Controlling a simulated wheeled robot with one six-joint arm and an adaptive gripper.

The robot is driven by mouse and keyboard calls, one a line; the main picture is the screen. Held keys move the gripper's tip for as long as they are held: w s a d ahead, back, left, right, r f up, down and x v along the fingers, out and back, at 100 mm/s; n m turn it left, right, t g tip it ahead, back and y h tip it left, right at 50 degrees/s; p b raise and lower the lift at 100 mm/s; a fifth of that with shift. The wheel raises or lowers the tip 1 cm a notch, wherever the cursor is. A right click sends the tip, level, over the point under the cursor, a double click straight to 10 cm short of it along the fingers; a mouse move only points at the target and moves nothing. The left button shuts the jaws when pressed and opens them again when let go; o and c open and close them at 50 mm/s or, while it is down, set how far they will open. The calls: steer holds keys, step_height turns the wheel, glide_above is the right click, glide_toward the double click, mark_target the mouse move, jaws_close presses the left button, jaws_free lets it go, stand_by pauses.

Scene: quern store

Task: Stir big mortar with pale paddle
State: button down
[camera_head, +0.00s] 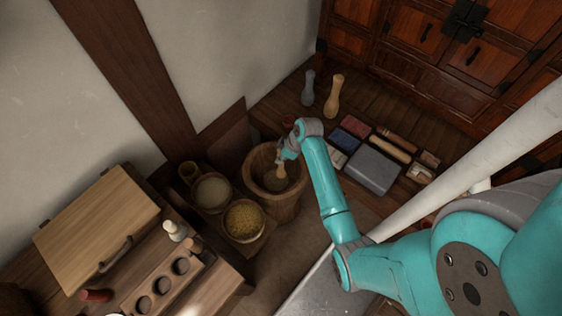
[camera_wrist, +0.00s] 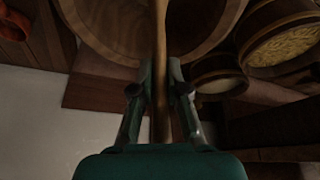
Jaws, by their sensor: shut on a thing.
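The big wooden mortar (camera_head: 274,204) stands on the floor near the wall, in the middle of the head view. Its round rim and bowl (camera_wrist: 100,22) fill the top of the wrist view. My gripper (camera_head: 286,153) is above the mortar's far side, shut on a wooden paddle (camera_head: 282,171). The paddle's lower end reaches down inside the mortar opening. In the wrist view the paddle's shaft (camera_wrist: 160,60) runs upright between the two fingers of my gripper (camera_wrist: 160,95). I cannot tell whether the tip touches the bottom.
A bowl of yellow grain (camera_head: 245,221) and a bowl of pale stuff (camera_head: 211,192) stand close left of the mortar. Two pestle-like pieces (camera_head: 333,97) stand behind. Several blocks and a grey slab (camera_head: 373,169) lie to the right. A wooden box (camera_head: 97,228) is at left.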

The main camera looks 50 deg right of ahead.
step_height(320, 180, up, 11)
steer(key=shift+f, duration=0.15)
stand_by(0.4)
stand_by(0.5)
